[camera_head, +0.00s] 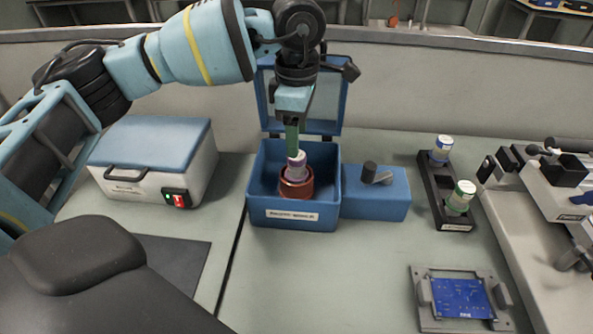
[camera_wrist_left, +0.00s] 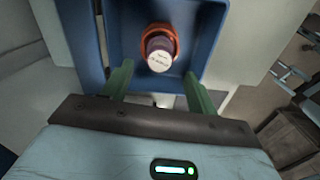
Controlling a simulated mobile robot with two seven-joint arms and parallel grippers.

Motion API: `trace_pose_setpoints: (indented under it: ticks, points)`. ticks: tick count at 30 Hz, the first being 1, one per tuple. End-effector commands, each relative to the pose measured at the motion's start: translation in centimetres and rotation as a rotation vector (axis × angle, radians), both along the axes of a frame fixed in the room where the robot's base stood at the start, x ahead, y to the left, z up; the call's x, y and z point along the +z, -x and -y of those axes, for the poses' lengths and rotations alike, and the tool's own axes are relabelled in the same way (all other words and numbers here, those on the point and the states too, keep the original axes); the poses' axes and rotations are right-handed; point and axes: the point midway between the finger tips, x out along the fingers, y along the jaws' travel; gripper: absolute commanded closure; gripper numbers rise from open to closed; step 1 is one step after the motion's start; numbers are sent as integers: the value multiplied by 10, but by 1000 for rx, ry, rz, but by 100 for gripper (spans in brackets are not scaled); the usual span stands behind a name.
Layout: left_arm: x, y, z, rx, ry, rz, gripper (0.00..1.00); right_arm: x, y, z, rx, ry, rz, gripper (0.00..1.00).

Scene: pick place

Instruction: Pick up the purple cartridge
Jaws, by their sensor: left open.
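The purple cartridge (camera_head: 297,169) stands in a reddish-orange round holder (camera_head: 296,188) inside the open blue box (camera_head: 284,221). It has a white top, which shows in the left wrist view (camera_wrist_left: 159,61). My left gripper (camera_head: 292,148) points down into the box, right at the cartridge's top in the head view. In the left wrist view its two green fingers (camera_wrist_left: 158,80) are apart, with the cartridge ahead of the gap between them. The fingers do not visibly grip it. The cartridge's lower part is hidden by the holder. My right gripper is not in view.
The box's raised lid (camera_head: 331,100) stands behind the gripper. A blue block with a black knob (camera_head: 385,197) adjoins the box's right side. A white case with a blue lid (camera_head: 155,150) is at left. A black rack (camera_head: 436,190) holds two vials at right. The front middle bench is clear.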

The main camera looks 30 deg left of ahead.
Motion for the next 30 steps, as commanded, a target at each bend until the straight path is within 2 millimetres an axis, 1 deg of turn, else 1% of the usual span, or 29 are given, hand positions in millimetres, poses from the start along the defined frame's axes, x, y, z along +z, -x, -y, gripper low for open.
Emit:
trace_pose_setpoints:
  ticks: [5,8,12,15,18,22,28,29,30]
  points:
    - [-6,0,0,0,-2,-2,41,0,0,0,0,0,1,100]
    - [-19,0,0,0,-1,-3,41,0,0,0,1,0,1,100]
    - [-44,1,0,0,-1,-3,41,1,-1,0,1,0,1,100]
    - [-58,0,0,0,-1,-1,41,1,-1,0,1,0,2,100]
    - [-69,1,0,0,-1,-1,41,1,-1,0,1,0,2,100]
    - [-74,0,0,0,0,0,41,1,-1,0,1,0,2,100]
    - [-75,0,0,1,0,0,41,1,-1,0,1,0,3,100]
    - [-75,0,0,1,0,0,44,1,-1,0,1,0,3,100]
    - [-75,0,0,1,0,0,49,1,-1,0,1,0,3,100]
